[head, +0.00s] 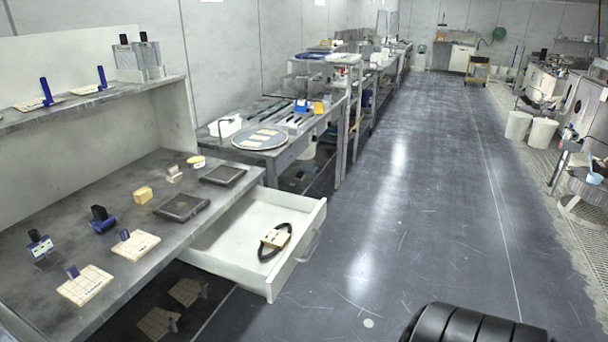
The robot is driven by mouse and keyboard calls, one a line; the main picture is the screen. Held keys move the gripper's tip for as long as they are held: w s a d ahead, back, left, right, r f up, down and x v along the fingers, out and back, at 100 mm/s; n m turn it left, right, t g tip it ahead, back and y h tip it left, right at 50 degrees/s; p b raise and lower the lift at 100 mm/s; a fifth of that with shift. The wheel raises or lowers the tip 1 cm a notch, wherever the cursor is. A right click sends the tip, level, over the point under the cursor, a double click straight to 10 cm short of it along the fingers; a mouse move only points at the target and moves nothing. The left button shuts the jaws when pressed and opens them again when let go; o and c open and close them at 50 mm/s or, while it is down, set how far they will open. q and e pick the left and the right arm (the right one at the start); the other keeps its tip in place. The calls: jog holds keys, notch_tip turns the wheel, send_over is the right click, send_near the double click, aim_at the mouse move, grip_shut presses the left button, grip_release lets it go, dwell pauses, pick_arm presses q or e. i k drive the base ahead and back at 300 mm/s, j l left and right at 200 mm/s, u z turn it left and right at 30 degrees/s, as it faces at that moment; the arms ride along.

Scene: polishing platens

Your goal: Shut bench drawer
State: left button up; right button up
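The bench drawer (222,241) is pulled well out from under the right end of the grey bench (108,178). It is white inside, and its front panel (297,255) faces right toward the open floor. A grey curved handle (309,246) is on the outside of that panel. Neither gripper shows in the head view.
On the bench top are two dark flat plates (181,207) (223,175), a yellow block (143,194) and several tile pads and blue-handled tools. Another table with a round platen (260,138) stands beyond the drawer. The floor (410,200) right of the drawer is clear.

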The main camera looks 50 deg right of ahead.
aim_at(228, 249)
jog(key=z, duration=1.5)
